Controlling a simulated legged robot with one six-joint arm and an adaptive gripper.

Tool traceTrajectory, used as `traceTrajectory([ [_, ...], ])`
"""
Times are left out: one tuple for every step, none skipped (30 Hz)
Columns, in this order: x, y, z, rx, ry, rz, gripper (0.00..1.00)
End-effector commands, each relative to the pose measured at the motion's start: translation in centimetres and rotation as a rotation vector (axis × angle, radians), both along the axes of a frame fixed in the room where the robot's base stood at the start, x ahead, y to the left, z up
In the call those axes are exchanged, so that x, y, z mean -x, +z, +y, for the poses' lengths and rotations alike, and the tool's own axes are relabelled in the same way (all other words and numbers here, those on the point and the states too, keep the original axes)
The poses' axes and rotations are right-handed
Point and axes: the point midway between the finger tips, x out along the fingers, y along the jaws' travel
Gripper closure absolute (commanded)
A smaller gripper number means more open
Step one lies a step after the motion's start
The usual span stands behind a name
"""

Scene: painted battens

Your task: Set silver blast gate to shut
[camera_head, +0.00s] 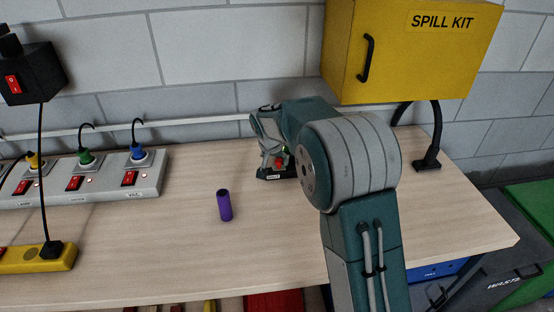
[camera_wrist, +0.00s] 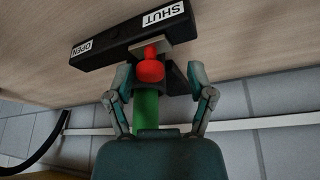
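The blast gate shows in the wrist view as a black bar (camera_wrist: 125,35) labelled OPEN at its left and SHUT at its right. A small silver-grey plate (camera_wrist: 140,50) with a red knob (camera_wrist: 150,68) sits at the bar's lower edge, nearer the SHUT label. A green pipe-like part (camera_wrist: 146,108) lies behind the knob. My gripper (camera_wrist: 158,74) is open, one finger on each side of the knob, with gaps visible. In the head view my gripper (camera_head: 264,140) is at the gate's black base (camera_head: 270,174), partly hiding it and the red knob (camera_head: 279,164).
A purple cylinder (camera_head: 224,206) stands left of the gate on the wooden bench (camera_head: 180,250). A grey power strip (camera_head: 110,190) with plugs is at the left. A yellow spill kit cabinet (camera_head: 410,60) hangs above and right. A black stand (camera_head: 428,160) is at the right.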

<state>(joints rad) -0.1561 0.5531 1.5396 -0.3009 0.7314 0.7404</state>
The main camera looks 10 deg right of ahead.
Motion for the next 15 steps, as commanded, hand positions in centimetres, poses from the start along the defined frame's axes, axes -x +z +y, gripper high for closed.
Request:
traceTrajectory([
  [0.0,0.0,-0.1,0.0,-0.001,0.0,0.3],
  [0.0,0.0,-0.1,0.0,-0.001,0.0,0.3],
  [0.0,0.0,-0.1,0.001,-0.001,0.0,0.3],
  [0.0,0.0,-0.1,0.0,-0.001,0.0,0.3],
  [0.0,0.1,-0.2,0.0,-0.001,0.0,0.3],
  [0.0,0.2,-0.2,0.0,-0.001,-0.001,0.3],
  [0.1,0.3,-0.2,0.0,-0.002,-0.001,0.3],
  [0.2,0.6,-0.1,-0.001,-0.001,-0.002,0.3],
  [0.3,1.0,0.0,0.0,-0.001,-0.002,0.3],
  [0.4,1.4,0.1,0.0,-0.001,-0.003,0.3],
  [0.6,1.8,0.2,-0.001,0.0,-0.005,0.3],
  [0.9,2.5,0.4,0.001,0.0,-0.004,0.3],
  [1.1,3.1,0.5,0.001,0.0,-0.004,0.3],
  [1.3,3.7,0.7,0.001,0.001,-0.005,0.3],
  [1.6,4.5,0.9,0.001,0.001,-0.005,0.3],
])
